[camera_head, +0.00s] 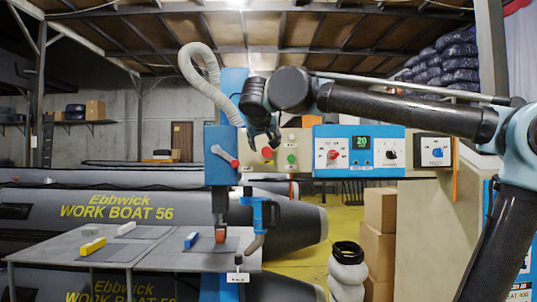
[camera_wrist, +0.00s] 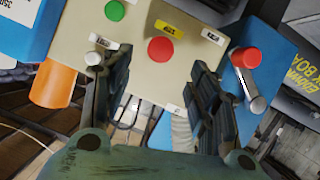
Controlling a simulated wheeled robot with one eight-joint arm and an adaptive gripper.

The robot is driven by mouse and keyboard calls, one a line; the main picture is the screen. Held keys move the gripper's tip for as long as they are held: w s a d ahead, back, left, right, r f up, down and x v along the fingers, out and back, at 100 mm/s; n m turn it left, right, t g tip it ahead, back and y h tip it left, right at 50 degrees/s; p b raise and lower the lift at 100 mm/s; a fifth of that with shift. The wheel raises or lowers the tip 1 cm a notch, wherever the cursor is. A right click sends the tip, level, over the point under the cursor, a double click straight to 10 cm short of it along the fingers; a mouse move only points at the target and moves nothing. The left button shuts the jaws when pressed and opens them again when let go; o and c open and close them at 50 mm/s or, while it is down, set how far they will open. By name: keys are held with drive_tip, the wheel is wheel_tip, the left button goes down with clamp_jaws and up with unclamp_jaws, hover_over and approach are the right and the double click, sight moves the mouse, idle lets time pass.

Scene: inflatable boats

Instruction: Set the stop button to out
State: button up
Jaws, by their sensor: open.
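The stop button appears to be the round red button (camera_wrist: 162,51) on a beige control panel (camera_wrist: 65,30), beside a small yellow label; the head view shows it too (camera_head: 267,153). I cannot tell whether it is pushed in or out. My gripper (camera_wrist: 160,88) is open and empty, with its two dark fingers spread on either side below the red button in the wrist view. The fingers look apart from the button. In the head view my gripper (camera_head: 264,142) hangs just in front of the panel, close above the button.
A green button (camera_wrist: 115,10) sits on the same panel. A lever with a red knob (camera_wrist: 245,57) sticks out from the blue column at the right of the wrist view. A blue panel (camera_head: 345,133) with dials adjoins on the right. A grey worktable (camera_head: 75,243) stands below left.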

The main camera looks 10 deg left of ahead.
sight(267, 151)
drive_tip(key=x, duration=0.8)
drive_tip(key=shift+w+f, duration=0.1)
drive_tip(key=shift+w, duration=0.2)
